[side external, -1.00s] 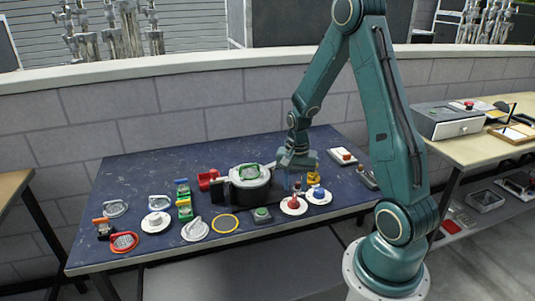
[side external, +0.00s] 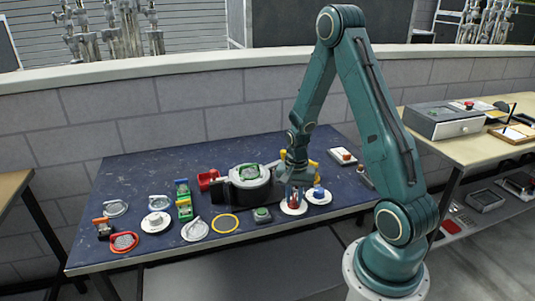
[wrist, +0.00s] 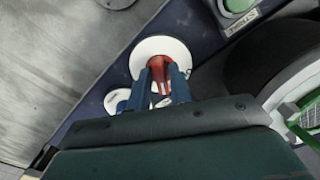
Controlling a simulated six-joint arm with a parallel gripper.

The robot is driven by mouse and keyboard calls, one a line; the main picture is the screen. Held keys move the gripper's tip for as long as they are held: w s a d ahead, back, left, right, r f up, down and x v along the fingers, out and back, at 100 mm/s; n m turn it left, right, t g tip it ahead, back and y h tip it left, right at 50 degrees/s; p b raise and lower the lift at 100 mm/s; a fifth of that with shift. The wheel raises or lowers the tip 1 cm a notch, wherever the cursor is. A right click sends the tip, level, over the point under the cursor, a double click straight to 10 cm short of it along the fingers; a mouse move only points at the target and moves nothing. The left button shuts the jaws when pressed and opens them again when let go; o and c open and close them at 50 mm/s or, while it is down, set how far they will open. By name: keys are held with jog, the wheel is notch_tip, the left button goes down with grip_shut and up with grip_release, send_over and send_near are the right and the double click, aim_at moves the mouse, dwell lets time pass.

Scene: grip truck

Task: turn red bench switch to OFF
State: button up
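In the side view my gripper (side external: 295,195) partly hides the handle. The switch's markings are too small to read.
A blue knob on a white plate (side external: 319,196) stands close to the right. A green button box (side external: 262,215) and a dark round device with a grey top (side external: 248,177) are to the left. A yellow item (side external: 314,160) is behind my gripper. The front left holds several more knobs and rings.

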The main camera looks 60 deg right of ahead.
grip_shut()
jog(key=shift+n, duration=0.5)
jog(key=n, duration=0.5)
jog(key=shift+s+d+n, duration=0.1)
jog(key=shift+n, duration=0.2)
jog(key=n, duration=0.5)
jog(key=shift+d, duration=0.1)
jog(key=shift+n, duration=0.3)
jog(key=shift+o, duration=1.9)
grip_release()
